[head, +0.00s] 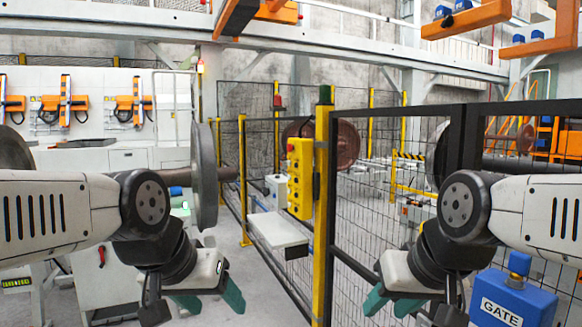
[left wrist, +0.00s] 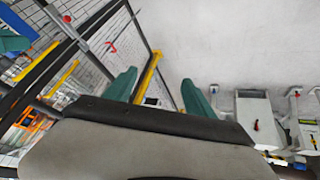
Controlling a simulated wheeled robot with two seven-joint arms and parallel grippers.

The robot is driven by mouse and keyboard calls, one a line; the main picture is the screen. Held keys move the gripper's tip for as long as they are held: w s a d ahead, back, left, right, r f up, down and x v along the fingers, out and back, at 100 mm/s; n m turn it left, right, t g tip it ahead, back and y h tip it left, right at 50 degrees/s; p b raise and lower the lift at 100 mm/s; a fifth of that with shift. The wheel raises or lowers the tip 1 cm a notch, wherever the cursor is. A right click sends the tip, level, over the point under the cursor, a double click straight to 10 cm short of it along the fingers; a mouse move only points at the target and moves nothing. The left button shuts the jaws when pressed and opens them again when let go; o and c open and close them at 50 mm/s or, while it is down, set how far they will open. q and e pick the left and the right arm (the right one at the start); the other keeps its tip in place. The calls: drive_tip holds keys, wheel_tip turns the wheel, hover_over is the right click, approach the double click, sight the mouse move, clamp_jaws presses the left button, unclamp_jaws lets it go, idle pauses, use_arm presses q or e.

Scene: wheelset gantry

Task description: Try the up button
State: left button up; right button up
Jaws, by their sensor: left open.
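A yellow control box with a column of small buttons (head: 300,178) hangs on the yellow post at the middle of the head view. The buttons are too small for me to tell which one is the up button. My left gripper (head: 210,298) is low and left of the box, clear of it, with its teal fingers apart and nothing between them. Its fingers also show spread in the left wrist view (left wrist: 158,92). My right gripper (head: 391,303) is low and right of the post, its teal fingers apart and empty. Neither gripper touches the box.
A black mesh fence (head: 390,190) runs right of the yellow post (head: 322,210). A blue box marked GATE (head: 508,300) stands at the lower right. A pale shelf (head: 277,229) is below the control box. A wheelset (head: 204,180) is at the left. Grey floor lies between.

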use_arm(q)
clamp_jaws()
idle(0.3)
idle(1.6)
